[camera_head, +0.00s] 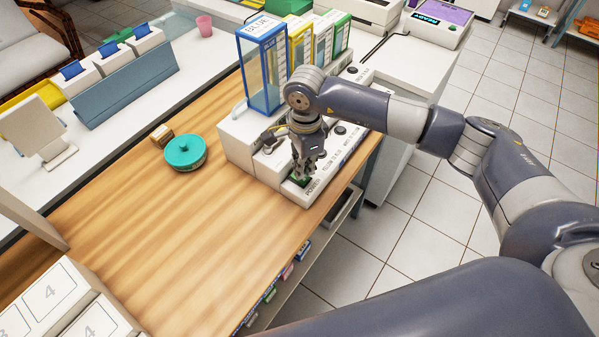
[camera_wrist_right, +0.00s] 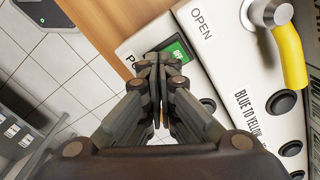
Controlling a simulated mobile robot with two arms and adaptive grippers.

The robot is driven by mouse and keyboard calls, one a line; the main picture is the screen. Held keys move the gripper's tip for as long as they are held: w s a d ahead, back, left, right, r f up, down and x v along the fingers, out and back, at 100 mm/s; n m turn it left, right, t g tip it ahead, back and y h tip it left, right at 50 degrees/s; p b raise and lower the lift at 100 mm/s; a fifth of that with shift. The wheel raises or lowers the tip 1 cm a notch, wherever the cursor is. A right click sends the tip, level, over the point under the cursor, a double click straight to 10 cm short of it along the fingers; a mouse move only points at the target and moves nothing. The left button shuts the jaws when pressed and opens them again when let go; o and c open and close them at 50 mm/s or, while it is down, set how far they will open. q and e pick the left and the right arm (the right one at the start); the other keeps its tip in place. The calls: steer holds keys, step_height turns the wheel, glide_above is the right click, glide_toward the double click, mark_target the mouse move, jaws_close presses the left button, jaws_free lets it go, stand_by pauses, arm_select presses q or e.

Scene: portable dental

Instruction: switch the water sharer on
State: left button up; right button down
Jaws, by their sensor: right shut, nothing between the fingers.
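The water sharer (camera_head: 237,142) is a white machine on the wooden table, with tall blue, yellow and green framed tanks on top. A green power switch (camera_wrist_right: 181,47) sits at its front corner beside letters starting "PO" in the right wrist view. My right gripper (camera_head: 305,172) reaches down over that corner, pointing at the switch. In the right wrist view its closed fingertips (camera_wrist_right: 162,60) are at the switch and cover part of it. I cannot tell whether they touch it. It holds nothing. My left gripper is not in view.
A teal lidded pot (camera_head: 185,153) and a small brown block (camera_head: 162,135) stand on the table.

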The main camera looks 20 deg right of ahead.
mark_target(304, 179)
steer(key=shift+r+p, duration=0.9)
steer(key=shift+r, duration=1.5)
